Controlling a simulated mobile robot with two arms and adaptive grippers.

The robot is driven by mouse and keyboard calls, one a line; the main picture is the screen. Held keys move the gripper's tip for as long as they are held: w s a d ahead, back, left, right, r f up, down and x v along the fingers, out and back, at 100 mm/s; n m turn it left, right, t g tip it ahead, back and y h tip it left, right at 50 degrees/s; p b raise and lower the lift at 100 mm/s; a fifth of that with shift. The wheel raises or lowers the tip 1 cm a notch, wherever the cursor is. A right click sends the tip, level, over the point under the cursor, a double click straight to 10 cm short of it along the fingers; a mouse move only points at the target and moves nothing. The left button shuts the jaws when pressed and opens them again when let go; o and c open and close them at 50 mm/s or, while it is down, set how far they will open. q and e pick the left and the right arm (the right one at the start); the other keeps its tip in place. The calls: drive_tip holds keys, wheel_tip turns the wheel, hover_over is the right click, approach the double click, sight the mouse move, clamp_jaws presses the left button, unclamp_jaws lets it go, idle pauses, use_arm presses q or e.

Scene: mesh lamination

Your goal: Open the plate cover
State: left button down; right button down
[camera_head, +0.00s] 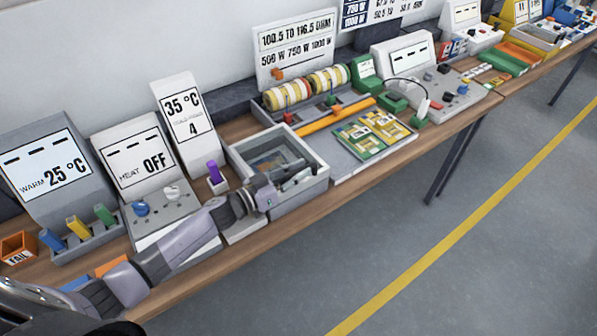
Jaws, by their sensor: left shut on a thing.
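The grey box-shaped plate unit (300,199) stands on the bench in the middle of the head view. Its plate cover (262,160) looks like a glassy, see-through panel inside a light grey frame. My left arm reaches in from the lower left, and my left gripper (297,180) is at the front right part of the cover, shut on it. The dark fingers hide the spot they hold, so the exact grip cannot be seen. I cannot tell how far the cover is raised. My right gripper is not in view.
Left of the unit are displays reading 35 °C (184,112), HEAT OFF (146,162) and WARM 25 °C (45,170). A purple lever (214,172) stands close to my left wrist. Right are an orange bar (335,116) and green-yellow cards (372,133). Floor in front is clear.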

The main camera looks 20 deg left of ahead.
sight(273, 153)
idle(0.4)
use_arm(q)
drive_tip(key=w+a+b, duration=0.1)
drive_tip(key=w+a, duration=0.1)
drive_tip(key=a, duration=0.1)
drive_tip(key=w+a+b, duration=0.2)
drive_tip(key=w+a, duration=0.1)
drive_tip(key=w+a+b, duration=0.2)
drive_tip(key=a, duration=0.2)
drive_tip(key=shift+w+f, duration=0.15)
drive_tip(key=shift+w, duration=0.2)
drive_tip(key=shift+w+a, duration=0.15)
drive_tip(key=shift+a, duration=0.05)
